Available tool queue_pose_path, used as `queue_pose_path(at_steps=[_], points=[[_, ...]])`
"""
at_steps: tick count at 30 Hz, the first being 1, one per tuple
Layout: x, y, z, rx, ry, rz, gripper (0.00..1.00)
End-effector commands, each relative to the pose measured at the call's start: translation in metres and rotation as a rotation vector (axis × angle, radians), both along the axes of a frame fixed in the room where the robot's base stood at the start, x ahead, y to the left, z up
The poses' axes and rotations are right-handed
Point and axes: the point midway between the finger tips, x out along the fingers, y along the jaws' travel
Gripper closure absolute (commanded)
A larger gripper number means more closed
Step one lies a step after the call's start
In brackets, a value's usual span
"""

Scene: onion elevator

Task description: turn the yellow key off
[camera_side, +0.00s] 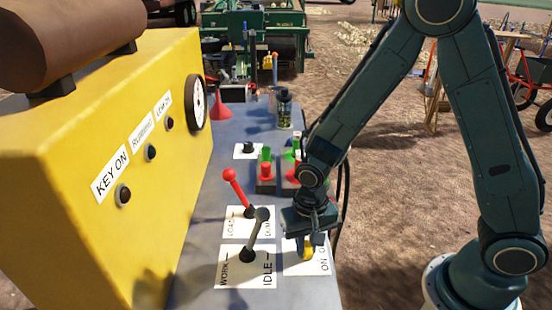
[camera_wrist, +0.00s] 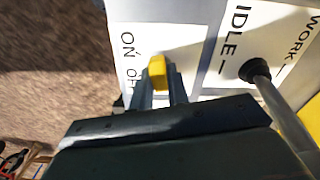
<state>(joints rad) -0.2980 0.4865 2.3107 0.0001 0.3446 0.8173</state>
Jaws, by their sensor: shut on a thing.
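The yellow key (camera_wrist: 157,72) stands on a white label plate (camera_wrist: 183,40) marked "ON" and "OFF", the second word partly covered. My gripper (camera_wrist: 161,88) is shut on the key, with one finger on each side of it. In the side view my gripper (camera_side: 308,242) points down over the plate (camera_side: 318,266) at the panel's right edge. The key shows there only as a small yellow bit between the fingers. Its exact angle against the marks is hard to tell.
A grey lever (camera_side: 257,232) on the "WORK/IDLE" plate stands close left of my gripper, with a red-knobbed lever (camera_side: 236,190) behind it. Red and green buttons (camera_side: 265,170) and a bottle (camera_side: 284,108) are farther back. A yellow housing (camera_side: 60,180) fills the left.

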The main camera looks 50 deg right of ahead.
Motion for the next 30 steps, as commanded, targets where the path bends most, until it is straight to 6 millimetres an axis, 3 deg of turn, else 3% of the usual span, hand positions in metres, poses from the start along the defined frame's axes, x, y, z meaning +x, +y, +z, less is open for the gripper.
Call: queue_pose_path(at_steps=[12, 28, 29, 30], points=[[0.0003, 0.0001, 0.0008, 0.000, -0.001, 0.241, 1.00], [0.0003, 0.0002, 0.0009, 0.000, -0.001, 0.275, 1.00], [0.0004, 0.0001, 0.0009, 0.000, -0.001, 0.275, 0.80], [0.0003, 0.0002, 0.0008, 0.000, -0.001, 0.275, 0.72]])
